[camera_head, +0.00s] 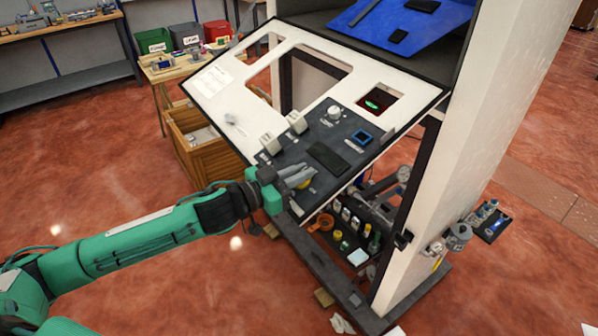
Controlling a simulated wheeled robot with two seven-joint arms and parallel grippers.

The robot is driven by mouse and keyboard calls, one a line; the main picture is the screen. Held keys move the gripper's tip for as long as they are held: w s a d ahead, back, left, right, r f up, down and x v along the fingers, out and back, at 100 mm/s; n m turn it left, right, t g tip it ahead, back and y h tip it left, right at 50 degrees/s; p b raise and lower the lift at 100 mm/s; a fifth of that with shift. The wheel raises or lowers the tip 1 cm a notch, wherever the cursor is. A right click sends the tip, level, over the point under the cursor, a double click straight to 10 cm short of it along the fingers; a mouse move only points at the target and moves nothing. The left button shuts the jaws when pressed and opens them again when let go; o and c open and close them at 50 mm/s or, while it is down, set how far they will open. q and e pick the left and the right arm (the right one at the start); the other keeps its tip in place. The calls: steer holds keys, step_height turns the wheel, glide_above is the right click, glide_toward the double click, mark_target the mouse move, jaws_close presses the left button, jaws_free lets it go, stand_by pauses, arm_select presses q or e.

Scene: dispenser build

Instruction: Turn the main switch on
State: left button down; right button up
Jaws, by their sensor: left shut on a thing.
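The tilted white panel (215,84) carries a dark control plate (345,128) with several switches and knobs. My left gripper (302,177) reaches in from the left over the lower left part of this plate. My right gripper is not in view.
Two white switches (297,122) and a round white knob (334,112) stand up near my left gripper. A blue square part (362,137) sits to the right. A small display (378,100) glows green. Below the panel are yellow, green and orange fittings (327,222).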

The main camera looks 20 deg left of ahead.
arm_select(q)
steer(key=shift+r+m+g+h+p, duration=0.25)
steer(key=shift+m+g+h+p, duration=0.2)
steer(key=shift+p, duration=0.25)
steer(key=m+g+h+p, duration=0.1)
steer(key=m+g+p, duration=0.1)
steer(key=m+p, duration=0.1)
steer(key=m+g+h+p, duration=0.2)
steer(key=m+g+p, duration=0.1)
steer(key=p, duration=0.1)
steer(key=shift+w+r+g, duration=0.1)
steer(key=shift+r+g, duration=0.05)
steer(key=shift+g, duration=0.1)
steer(key=shift+m+g+h+p, duration=0.45)
steer(key=shift+m+g+p, duration=0.05)
steer(key=shift+m+g, duration=0.4)
steer(key=shift+f+m+g+p, duration=0.15)
steer(key=shift+m+g+p, duration=0.05)
steer(key=shift+m+g, duration=0.4)
steer(key=shift+f+m+g+p, duration=0.15)
steer(key=shift+m+g, duration=0.3)
steer(key=shift+g, duration=0.25)
steer(key=c, duration=1.5)
jaws_free()
steer(key=shift+f, duration=0.1)
